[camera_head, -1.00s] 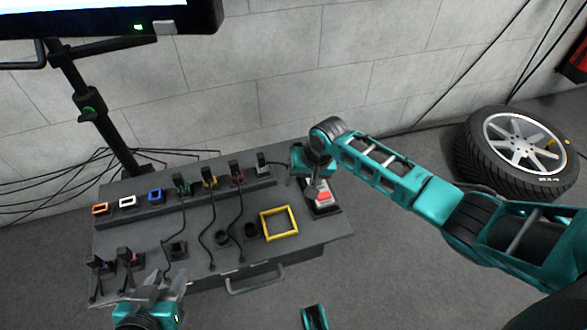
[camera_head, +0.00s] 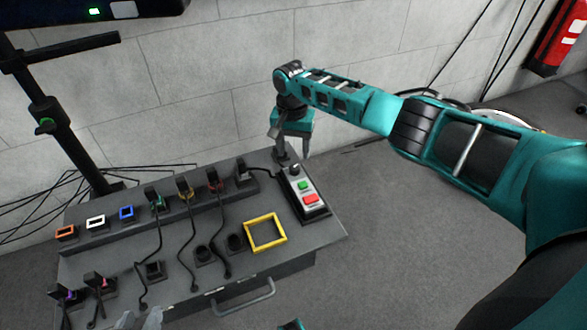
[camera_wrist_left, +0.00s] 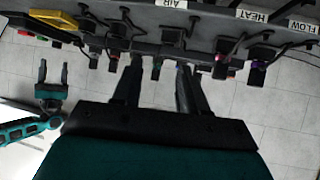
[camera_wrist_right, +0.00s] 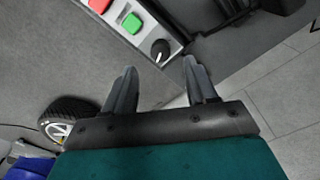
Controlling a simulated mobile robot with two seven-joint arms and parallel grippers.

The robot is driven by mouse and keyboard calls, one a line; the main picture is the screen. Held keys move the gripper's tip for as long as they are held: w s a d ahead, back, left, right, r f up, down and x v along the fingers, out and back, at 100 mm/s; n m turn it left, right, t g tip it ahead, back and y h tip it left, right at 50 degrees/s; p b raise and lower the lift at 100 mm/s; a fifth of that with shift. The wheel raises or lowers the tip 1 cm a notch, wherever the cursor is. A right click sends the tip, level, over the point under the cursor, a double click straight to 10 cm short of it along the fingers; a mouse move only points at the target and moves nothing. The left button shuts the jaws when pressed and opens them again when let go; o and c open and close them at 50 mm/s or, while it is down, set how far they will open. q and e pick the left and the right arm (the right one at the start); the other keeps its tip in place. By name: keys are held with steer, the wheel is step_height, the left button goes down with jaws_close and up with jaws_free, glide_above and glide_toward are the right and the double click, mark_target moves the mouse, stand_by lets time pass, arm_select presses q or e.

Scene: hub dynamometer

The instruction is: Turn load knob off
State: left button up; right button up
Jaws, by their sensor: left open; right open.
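The black round load knob (camera_head: 294,171) is at the far end of a grey control box (camera_head: 314,207), beyond a green button (camera_head: 304,186) and a red button (camera_head: 311,199). My right gripper (camera_head: 292,153) is open and empty, just behind and above the knob. In the right wrist view the knob (camera_wrist_right: 159,51) lies ahead of the open fingertips (camera_wrist_right: 157,66), apparently not touched. A small light mark shows on the knob; its setting is not readable. My left gripper (camera_wrist_left: 157,70) is open and empty; only its tips show at the head view's bottom edge (camera_head: 142,320).
The dark bench (camera_head: 180,270) carries a yellow square frame (camera_head: 265,232), several plugs with cables and coloured sockets (camera_head: 127,213). A monitor post (camera_head: 60,140) stands at the left. Floor right of the bench is clear.

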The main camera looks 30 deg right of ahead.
mark_target(294, 167)
step_height(294, 167, down, 6)
steer(key=shift+f+b, duration=0.1)
steer(key=shift+b, duration=1.1)
arm_select(q)
steer(key=shift+w+d+f, duration=0.15)
steer(key=shift+d+f, duration=0.3)
steer(key=shift+d, duration=0.25)
arm_select(e)
steer(key=shift+c, duration=0.2)
steer(key=c, duration=1)
arm_select(q)
steer(key=shift+w+a+r+h, duration=0.1)
steer(key=shift+w+a+h, duration=0.1)
steer(key=shift+h, duration=0.1)
arm_select(e)
jaws_close()
